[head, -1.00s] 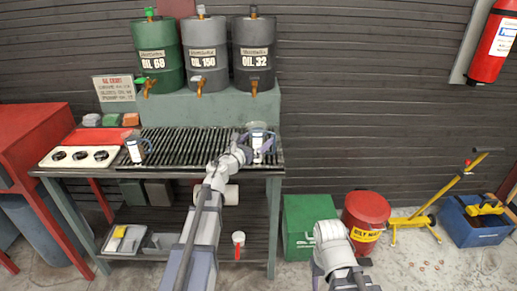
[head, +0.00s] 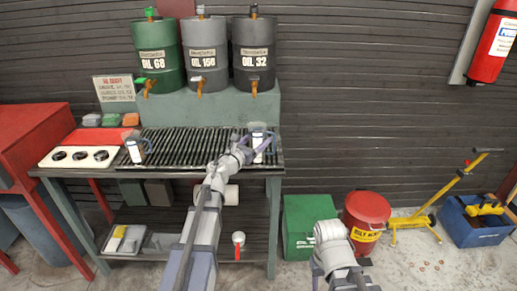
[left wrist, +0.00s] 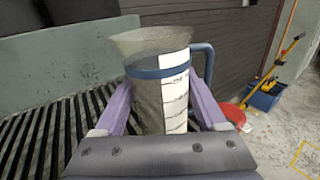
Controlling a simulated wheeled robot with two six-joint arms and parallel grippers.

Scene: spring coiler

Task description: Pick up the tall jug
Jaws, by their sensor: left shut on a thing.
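The tall jug (left wrist: 160,95) is clear, with a flared rim, a blue band, a blue handle and a white marked strip. It also shows in the head view (head: 258,142), upright at the right end of the slatted rack (head: 190,150). My left gripper (head: 254,150) is shut on it, one purple finger on each side in the left wrist view (left wrist: 158,118). Its base is hidden behind the gripper, so I cannot tell whether it touches the slats. A second, similar jug (head: 136,152) stands at the rack's left end.
Three oil drums (head: 205,55) with taps stand on a green ledge behind the rack. A white panel with holes (head: 83,157) is at the left. A green box (head: 305,222) and a red waste can (head: 366,215) stand on the floor at the right.

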